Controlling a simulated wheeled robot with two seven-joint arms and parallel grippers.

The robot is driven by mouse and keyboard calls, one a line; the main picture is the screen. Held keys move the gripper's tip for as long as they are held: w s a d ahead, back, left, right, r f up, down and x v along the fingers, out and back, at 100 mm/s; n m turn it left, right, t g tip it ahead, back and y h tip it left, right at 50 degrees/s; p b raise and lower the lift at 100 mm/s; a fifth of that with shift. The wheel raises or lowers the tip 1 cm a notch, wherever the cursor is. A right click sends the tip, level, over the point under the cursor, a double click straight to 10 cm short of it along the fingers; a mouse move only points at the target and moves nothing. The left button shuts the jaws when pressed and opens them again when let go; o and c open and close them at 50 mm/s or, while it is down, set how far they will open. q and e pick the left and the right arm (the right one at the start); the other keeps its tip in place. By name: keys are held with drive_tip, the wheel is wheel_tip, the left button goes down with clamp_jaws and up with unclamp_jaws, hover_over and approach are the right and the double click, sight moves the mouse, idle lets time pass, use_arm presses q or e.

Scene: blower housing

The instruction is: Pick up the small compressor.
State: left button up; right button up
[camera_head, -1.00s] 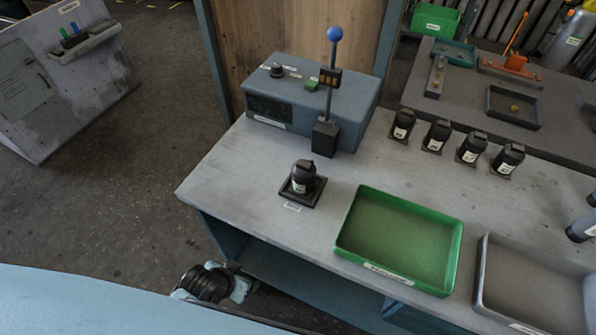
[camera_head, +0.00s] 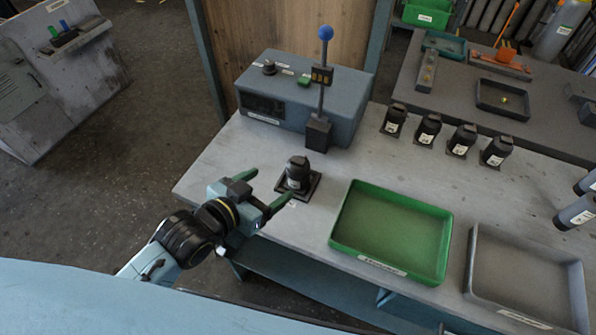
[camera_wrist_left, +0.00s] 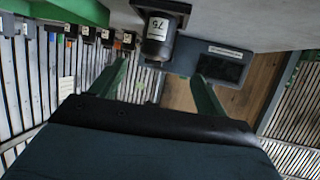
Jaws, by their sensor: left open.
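A small black compressor (camera_head: 298,173) with a white label stands upright on a dark square pad on the grey table. My left gripper (camera_head: 266,186) is open and empty at the table's left front edge, with its green fingers pointing toward the compressor. In the head view the compressor is just beyond the fingertips. In the left wrist view the compressor (camera_wrist_left: 157,42) appears upside down, ahead of and roughly between the two spread fingers (camera_wrist_left: 160,80). I see no contact. My right gripper is not in view.
A green tray (camera_head: 336,240) and a grey tray (camera_head: 470,285) are to the right. A blue-grey control box (camera_head: 345,125) with a blue-knobbed lever stands behind. Several similar black units (camera_head: 428,128) line the table's back edge. The table is clear between the compressor and the green tray.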

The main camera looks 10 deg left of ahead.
sight(289, 172)
use_arm(q)
drive_tip(key=x, duration=0.7)
drive_tip(key=shift+w+d, duration=0.2)
drive_tip(key=shift+w, duration=0.1)
drive_tip(key=x, duration=0.5)
drive_tip(key=shift+d+b, duration=0.3)
drive_tip(key=shift+b, duration=0.1)
drive_tip(key=c, duration=1.3)
drive_tip(key=shift+r, duration=0.1)
drive_tip(key=shift+c, duration=0.8)
